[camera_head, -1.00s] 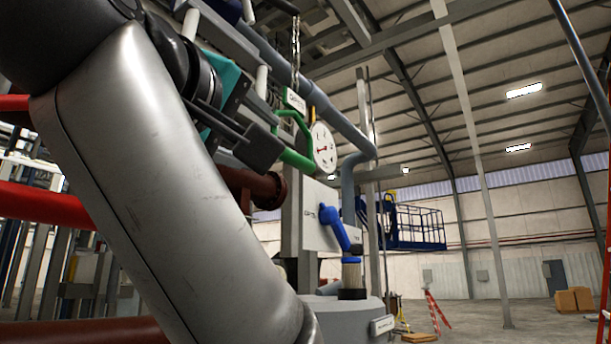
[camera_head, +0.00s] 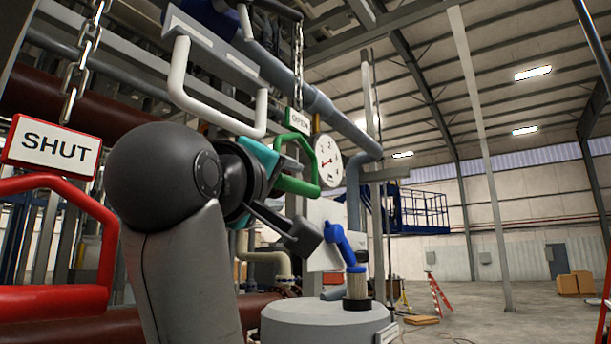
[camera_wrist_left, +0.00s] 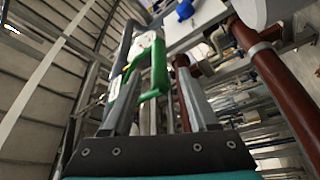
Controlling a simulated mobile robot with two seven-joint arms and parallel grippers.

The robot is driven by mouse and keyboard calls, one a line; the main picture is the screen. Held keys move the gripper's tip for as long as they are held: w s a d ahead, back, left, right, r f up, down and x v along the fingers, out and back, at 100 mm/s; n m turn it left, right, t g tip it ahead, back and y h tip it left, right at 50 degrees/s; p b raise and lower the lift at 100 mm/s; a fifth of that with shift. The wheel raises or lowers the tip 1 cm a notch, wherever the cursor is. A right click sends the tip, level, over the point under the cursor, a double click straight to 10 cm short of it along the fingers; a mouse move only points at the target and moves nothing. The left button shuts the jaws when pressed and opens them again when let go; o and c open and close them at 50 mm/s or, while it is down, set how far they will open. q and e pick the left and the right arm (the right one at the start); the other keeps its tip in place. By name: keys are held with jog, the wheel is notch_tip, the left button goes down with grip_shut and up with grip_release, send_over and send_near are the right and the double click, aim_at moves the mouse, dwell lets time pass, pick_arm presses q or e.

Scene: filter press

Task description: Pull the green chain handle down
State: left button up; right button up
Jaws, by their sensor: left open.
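One dark finger shows clearly there; the arm partly hides the handle's left side. In the left wrist view the green handle (camera_wrist_left: 159,68) appears between the two fingers of my open left gripper (camera_wrist_left: 158,80). I cannot tell whether a finger touches it. My right gripper is not in view.
A red handle (camera_head: 55,300) with a SHUT sign (camera_head: 53,148) hangs at the left on a chain. A white handle bar (camera_head: 215,115) is above my arm. A round gauge (camera_head: 328,160) and a blue valve lever (camera_head: 343,243) are close on the right.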

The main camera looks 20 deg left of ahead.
aim_at(296, 187)
pick_arm(q)
jog(key=p+x, duration=0.2)
jog(key=x, duration=0.4)
jog(key=shift+w+r, duration=0.15)
jog(key=shift+w, duration=0.1)
grip_shut()
dwell(1.2)
